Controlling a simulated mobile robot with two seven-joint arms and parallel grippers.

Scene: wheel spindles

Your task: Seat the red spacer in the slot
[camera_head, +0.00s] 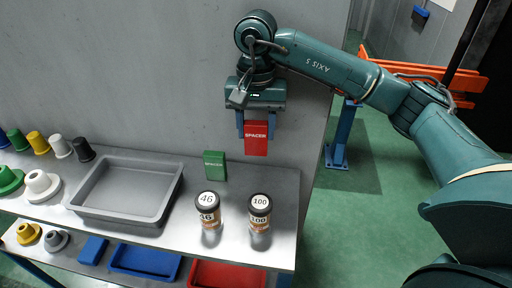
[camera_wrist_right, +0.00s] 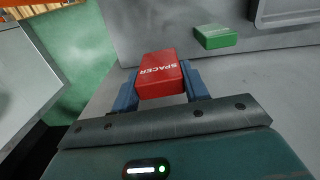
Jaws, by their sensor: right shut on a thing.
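The red spacer (camera_head: 256,139) is a red block with the white word SPACER on it. My right gripper (camera_head: 256,124) is shut on it and holds it in the air above the back right of the table. In the right wrist view the red spacer (camera_wrist_right: 160,76) sits between the blue fingers of the right gripper (camera_wrist_right: 161,88). A green spacer (camera_head: 215,165) stands on the table, lower and to the left of the red one; it also shows in the right wrist view (camera_wrist_right: 215,37). I cannot make out a slot. My left gripper is not in view.
A grey tray (camera_head: 124,219) lies on the table (camera_head: 232,247). Two labelled canisters, 46 (camera_head: 209,211) and 100 (camera_head: 259,213), stand near the front right. Several coloured spindles stand at left. A grey wall (camera_head: 180,70) rises behind. Blue and red bins (camera_head: 226,273) are below.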

